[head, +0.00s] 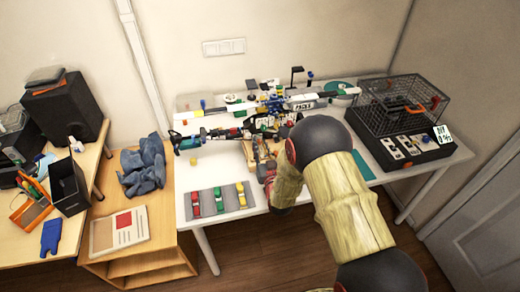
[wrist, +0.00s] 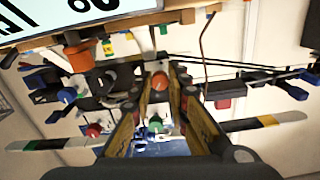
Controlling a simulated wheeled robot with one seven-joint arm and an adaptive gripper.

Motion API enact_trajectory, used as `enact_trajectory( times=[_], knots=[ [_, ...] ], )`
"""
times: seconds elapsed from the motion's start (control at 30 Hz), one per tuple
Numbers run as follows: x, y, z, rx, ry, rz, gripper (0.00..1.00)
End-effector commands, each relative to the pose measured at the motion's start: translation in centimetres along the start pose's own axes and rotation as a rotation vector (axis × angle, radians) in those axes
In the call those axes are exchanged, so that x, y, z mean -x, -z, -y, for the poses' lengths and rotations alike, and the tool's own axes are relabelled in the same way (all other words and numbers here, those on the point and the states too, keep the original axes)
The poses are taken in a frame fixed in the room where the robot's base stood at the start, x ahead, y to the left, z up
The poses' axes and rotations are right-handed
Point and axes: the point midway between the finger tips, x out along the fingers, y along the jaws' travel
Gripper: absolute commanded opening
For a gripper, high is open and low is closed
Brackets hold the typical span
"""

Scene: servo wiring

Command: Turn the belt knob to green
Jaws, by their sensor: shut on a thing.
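In the wrist view, my gripper (wrist: 159,88) reaches forward with its two fingers on either side of a small orange-red knob (wrist: 159,80). The fingers are closed on this knob, and dark machine parts surround it. Its pointer and any green mark beside it are too small to make out. In the head view, my arm covers the gripper and the knob. The cluttered toy machine (head: 272,105) stands on the white table beyond my arm.
A sign board (wrist: 60,18) hangs close above. A wire cage (head: 400,103) stands at the right.

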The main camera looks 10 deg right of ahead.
Motion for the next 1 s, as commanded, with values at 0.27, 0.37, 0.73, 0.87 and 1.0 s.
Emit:
enact_trajectory(
  times=[0.27,0.37,0.73,0.87,1.0],
  knots=[
    [0.02,-0.13,-0.07,0.187,0.000,0.000,0.00],
    [0.02,-0.12,-0.07,0.232,0.000,0.000,0.00],
    [0.00,0.00,-0.06,0.307,0.000,0.001,0.00],
    [0.00,0.02,-0.05,0.308,0.000,0.001,0.00],
    [0.00,0.02,-0.05,0.308,0.000,0.001,0.00]
  ],
)
